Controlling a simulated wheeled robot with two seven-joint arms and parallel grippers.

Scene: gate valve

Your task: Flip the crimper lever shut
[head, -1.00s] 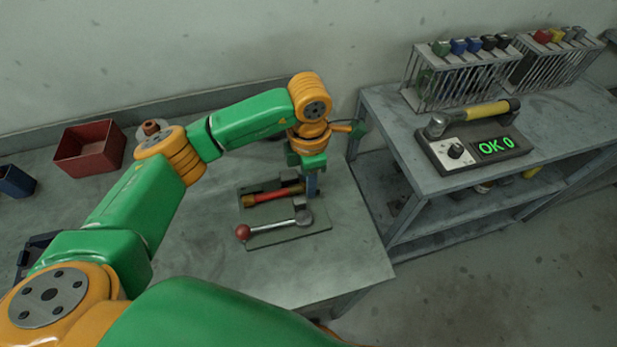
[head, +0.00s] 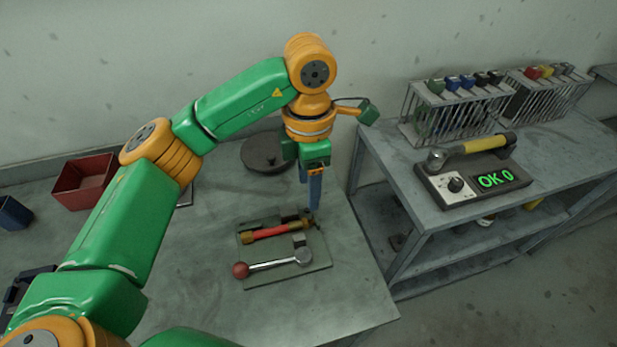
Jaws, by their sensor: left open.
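The crimper (head: 308,268) is a flat grey plate on the near table. Its lever (head: 272,265) has a red ball knob (head: 240,270) at the left end and a round metal pivot at the right. The lever lies low, pointing left. Behind it a red hose piece with brass ends (head: 274,231) lies in the crimper's bed. My left gripper (head: 314,205) is open, pointing down, above or behind the right end of the hose piece. Its fingers overlap in this view, and whether they touch anything is unclear. My right gripper is not in view.
A red bin (head: 83,182) and a blue bin (head: 14,213) stand at the left. A dark round disc (head: 268,152) lies behind the crimper. A tester reading "OK 0" (head: 475,180) and wire racks (head: 455,110) stand on the right bench. The table front is clear.

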